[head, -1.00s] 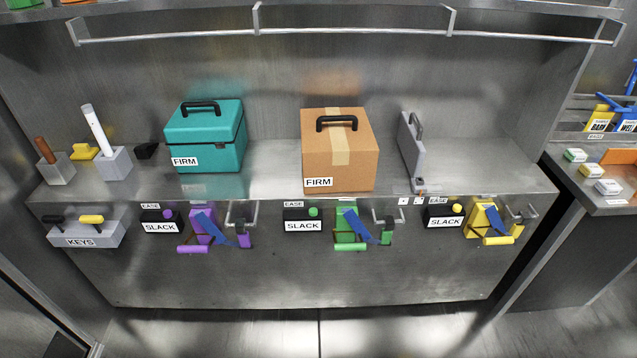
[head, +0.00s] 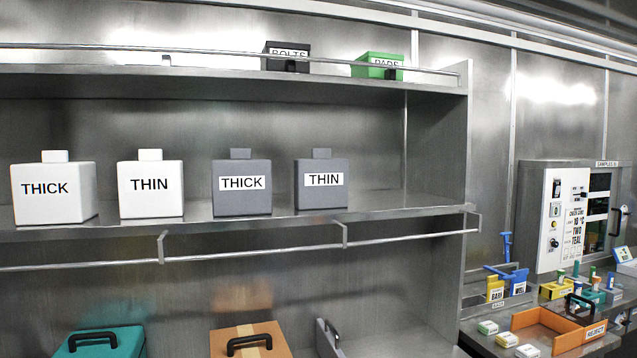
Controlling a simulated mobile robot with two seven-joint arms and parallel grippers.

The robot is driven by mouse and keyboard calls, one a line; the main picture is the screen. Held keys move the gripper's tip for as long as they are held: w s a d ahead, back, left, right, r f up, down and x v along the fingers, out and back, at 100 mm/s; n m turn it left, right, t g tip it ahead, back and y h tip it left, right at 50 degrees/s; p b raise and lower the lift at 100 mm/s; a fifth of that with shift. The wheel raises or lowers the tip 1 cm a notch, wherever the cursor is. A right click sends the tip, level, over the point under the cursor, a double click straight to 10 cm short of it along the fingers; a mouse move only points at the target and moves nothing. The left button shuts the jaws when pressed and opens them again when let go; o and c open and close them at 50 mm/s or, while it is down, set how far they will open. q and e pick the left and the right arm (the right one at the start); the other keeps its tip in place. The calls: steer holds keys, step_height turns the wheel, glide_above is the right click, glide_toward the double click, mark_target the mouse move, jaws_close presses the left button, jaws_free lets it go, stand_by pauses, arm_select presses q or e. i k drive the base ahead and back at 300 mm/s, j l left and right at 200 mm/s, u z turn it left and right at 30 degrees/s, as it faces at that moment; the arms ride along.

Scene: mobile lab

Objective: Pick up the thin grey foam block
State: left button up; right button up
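The thin grey foam block (head: 321,196) stands on the middle shelf, at the right end of a row of blocks. It is a dark grey cube with a small tab on top and a white label reading THIN. A grey block labelled THICK (head: 242,201) stands just left of it, with a gap between them. Two white blocks stand farther left, one labelled THIN (head: 150,203) and one labelled THICK (head: 54,207). Neither of my grippers shows in the head view.
A metal rail (head: 255,251) runs along the shelf's front, below the blocks. An upper shelf holds a black BOLTS box (head: 287,66) and a green PADS box (head: 372,71). Below stand a teal case (head: 100,345) and a cardboard box (head: 250,345). The shelf right of the THIN block is clear.

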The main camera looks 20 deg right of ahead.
mark_target(321, 181)
steer(key=l, duration=0.3)
steer(key=i+l, duration=0.15)
steer(key=l, duration=0.15)
steer(key=l+u, duration=0.25)
steer(key=u, duration=0.15)
steer(key=l+u, duration=0.3)
steer(key=u, duration=0.15)
